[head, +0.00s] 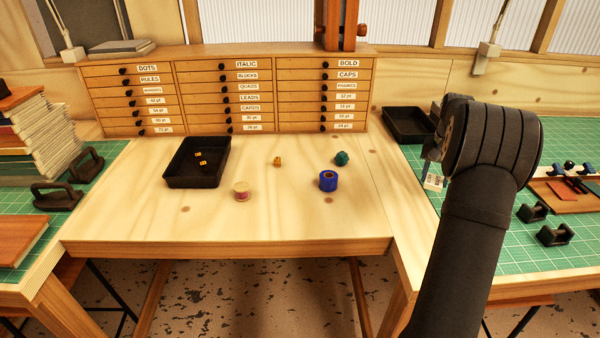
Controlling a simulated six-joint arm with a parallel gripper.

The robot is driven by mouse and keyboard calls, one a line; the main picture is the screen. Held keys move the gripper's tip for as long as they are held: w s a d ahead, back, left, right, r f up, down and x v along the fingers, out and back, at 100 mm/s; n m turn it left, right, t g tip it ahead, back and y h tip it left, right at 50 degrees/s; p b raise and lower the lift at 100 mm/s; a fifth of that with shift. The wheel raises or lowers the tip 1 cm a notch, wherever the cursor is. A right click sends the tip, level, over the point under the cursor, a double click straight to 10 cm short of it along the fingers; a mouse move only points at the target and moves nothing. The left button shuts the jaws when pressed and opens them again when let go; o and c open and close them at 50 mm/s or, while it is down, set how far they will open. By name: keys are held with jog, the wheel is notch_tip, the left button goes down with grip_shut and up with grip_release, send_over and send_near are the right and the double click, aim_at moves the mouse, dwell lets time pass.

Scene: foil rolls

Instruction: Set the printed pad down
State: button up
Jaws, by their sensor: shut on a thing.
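The printed pad (434,182) is a small pale block with printed marks, at the right of the head view, over the left edge of the green cutting mat (422,205). My gripper (432,162) is directly above it, shut on the pad and mostly hidden by my own dark arm. I cannot tell whether the pad's underside touches the mat.
An empty black tray (410,139) lies behind the gripper. Another black tray (186,183) holds small orange pieces. A blue roll (328,186), a teal piece (342,158) and a reddish spool (241,196) stand on the wooden table. Black weights (553,235) lie at right.

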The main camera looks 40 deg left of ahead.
jog(key=s+a+r+n, duration=0.2)
jog(key=s+a, duration=0.4)
jog(key=a, duration=0.4)
jog(key=s+a+r+n, duration=0.1)
jog(key=s+a, duration=0.5)
jog(key=a, duration=0.4)
jog(key=n, duration=0.3)
send_over(260, 188)
jog(key=f, duration=0.4)
jog(key=shift+w+d+f, duration=0.15)
jog(key=shift+w, duration=0.05)
jog(key=shift+s+f, duration=0.1)
jog(key=shift+a+f, duration=0.2)
jog(key=shift+f, duration=1.8)
jog(key=shift+f, duration=0.1)
jog(key=o, duration=1)
jog(key=shift+c, duration=0.2)
